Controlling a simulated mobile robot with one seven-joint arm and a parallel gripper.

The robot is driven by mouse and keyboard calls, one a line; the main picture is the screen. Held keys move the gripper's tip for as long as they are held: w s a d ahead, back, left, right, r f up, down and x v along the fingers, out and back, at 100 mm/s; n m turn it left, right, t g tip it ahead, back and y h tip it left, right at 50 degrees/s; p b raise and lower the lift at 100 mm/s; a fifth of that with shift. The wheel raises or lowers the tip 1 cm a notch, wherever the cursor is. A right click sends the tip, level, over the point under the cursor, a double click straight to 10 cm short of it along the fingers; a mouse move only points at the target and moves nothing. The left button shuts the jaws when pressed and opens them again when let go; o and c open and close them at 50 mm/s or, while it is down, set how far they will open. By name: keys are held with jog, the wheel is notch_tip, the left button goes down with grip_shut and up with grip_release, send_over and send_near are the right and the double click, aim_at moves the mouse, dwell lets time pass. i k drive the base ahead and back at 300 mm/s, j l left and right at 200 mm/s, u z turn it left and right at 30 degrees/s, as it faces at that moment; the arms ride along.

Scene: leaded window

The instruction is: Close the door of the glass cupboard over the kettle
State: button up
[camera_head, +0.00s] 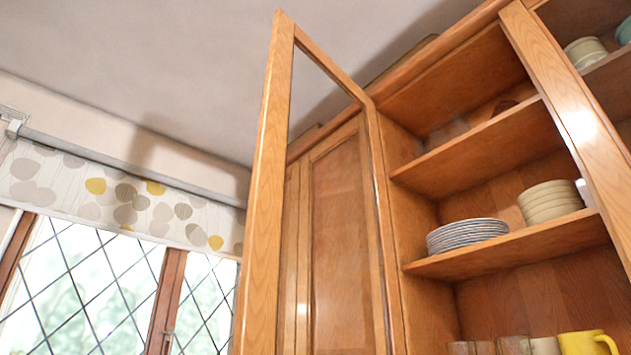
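The glass cupboard's door (264,190) stands wide open. It has a light wooden frame with a clear pane and swings out towards the camera from its hinged edge at the cupboard's left side. The open cupboard (518,150) shows wooden shelves. On them are a stack of plates (467,236), a stack of pale bowls (550,203), several glasses and a yellow mug (586,343). My gripper is not in view. The kettle is not in view.
A second open-fronted section with pale dishes (586,52) lies at the upper right, past a wooden upright (568,85). A closed wooden cupboard door (340,240) shows through the pane. A leaded window (85,285) with a patterned blind (120,205) is at the left.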

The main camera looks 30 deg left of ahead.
aim_at(255, 333)
jog(key=k+j+z, duration=0.1)
jog(key=j, duration=0.3)
jog(key=k+j, duration=0.1)
jog(key=j, duration=0.3)
jog(key=k+j+z, duration=0.15)
jog(key=j, duration=0.7)
jog(key=k+j+z, duration=0.15)
jog(key=j, duration=0.2)
